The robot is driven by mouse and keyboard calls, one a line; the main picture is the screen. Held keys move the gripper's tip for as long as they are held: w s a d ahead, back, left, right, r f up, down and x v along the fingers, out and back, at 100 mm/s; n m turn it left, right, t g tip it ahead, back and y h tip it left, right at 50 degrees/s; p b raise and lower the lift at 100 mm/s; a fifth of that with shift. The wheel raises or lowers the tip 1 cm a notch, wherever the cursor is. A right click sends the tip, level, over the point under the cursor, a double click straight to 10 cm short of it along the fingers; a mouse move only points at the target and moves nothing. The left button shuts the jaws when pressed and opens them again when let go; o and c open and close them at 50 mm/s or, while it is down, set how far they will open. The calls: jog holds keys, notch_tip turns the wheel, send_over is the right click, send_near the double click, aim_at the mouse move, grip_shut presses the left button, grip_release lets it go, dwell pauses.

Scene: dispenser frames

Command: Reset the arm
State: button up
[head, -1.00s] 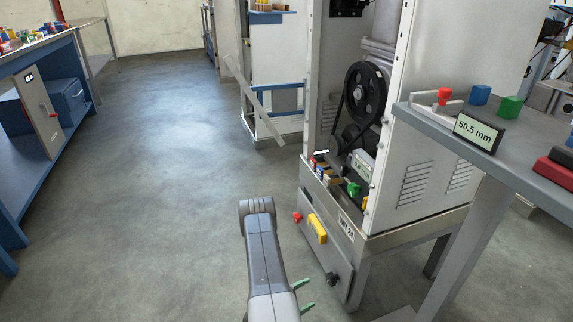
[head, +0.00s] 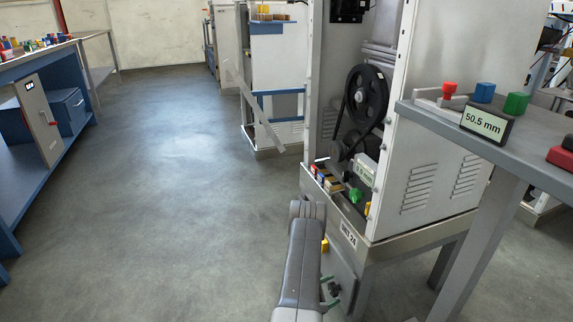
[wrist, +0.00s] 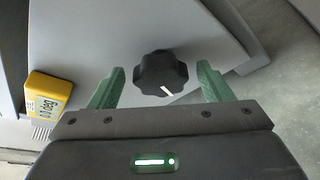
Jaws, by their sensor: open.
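My gripper (wrist: 160,85) is open in the wrist view, with its two green fingers apart. A black knob (wrist: 161,74) with a white mark sits on a grey panel (wrist: 100,35), between and just beyond the fingertips; I see no finger touching it. In the head view my arm (head: 301,255) reaches forward in front of the machine's lower panel. The green fingers (head: 329,293) show at its right, close to the dark knob (head: 335,289).
The machine cabinet (head: 430,150) with a black pulley (head: 367,96) stands right of my arm. A grey table (head: 540,135) with a 50.5 mm display (head: 482,124) is at the right. A blue bench (head: 45,165) is at the left. The floor between is clear.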

jog(key=n+g, duration=0.2)
jog(key=n, duration=0.1)
jog(key=shift+w+a+r, duration=0.1)
jog(key=shift+w, duration=0.05)
jog(key=shift+w+n+g+h, duration=0.15)
jog(key=shift+n+g+h, duration=0.15)
jog(key=shift+n+g, duration=1)
jog(key=shift+a+r+t, duration=0.2)
jog(key=shift+a+t, duration=0.1)
jog(key=shift+a, duration=0.1)
jog(key=shift+s, duration=0.25)
